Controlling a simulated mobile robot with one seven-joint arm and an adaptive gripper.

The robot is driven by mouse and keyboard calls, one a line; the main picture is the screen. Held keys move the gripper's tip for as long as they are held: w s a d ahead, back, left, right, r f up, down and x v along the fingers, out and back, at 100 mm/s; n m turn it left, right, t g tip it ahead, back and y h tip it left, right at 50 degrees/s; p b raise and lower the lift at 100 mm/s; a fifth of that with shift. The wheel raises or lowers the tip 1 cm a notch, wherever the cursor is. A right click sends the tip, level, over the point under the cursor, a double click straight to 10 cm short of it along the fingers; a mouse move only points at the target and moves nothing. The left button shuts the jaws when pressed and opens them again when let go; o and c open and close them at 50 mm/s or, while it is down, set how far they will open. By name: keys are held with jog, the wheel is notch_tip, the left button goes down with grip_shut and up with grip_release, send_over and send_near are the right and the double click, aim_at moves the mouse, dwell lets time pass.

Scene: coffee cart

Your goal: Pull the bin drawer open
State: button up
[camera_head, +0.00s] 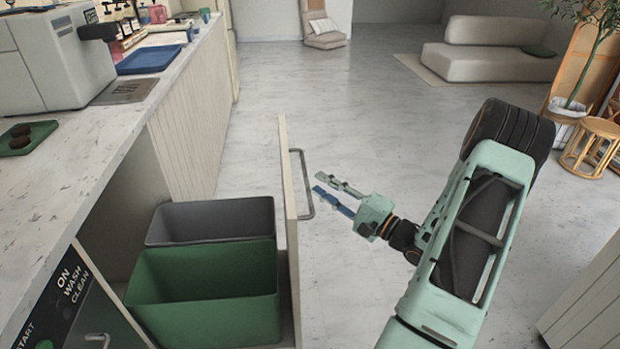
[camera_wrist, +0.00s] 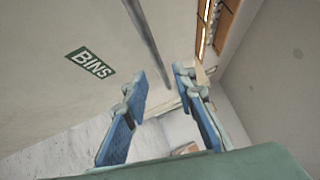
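The bin drawer is pulled out from the counter, and its front panel (camera_head: 288,215) stands well clear of the cabinet. Inside it are a grey bin (camera_head: 213,218) and a green bin (camera_head: 205,290). The drawer's handle (camera_head: 305,185) is a grey bar on the outer face of the panel; it also shows in the wrist view (camera_wrist: 147,40). My gripper (camera_head: 325,184) is open and empty, just right of the handle and apart from it in the head view. In the wrist view its two blue-padded fingers (camera_wrist: 160,82) are spread, with the "BINS" label (camera_wrist: 90,63) on the panel to their left.
The counter (camera_head: 75,150) runs along the left with a coffee machine (camera_head: 50,60), a green tray (camera_head: 28,138) and a blue tray (camera_head: 148,60). The floor right of the drawer is clear. A wooden stool (camera_head: 592,147) and a sofa (camera_head: 490,50) stand farther off.

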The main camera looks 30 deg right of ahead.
jog(key=v, duration=0.5)
jog(key=shift+s+d, duration=0.15)
jog(key=shift+s, duration=0.25)
jog(key=shift+w, duration=0.1)
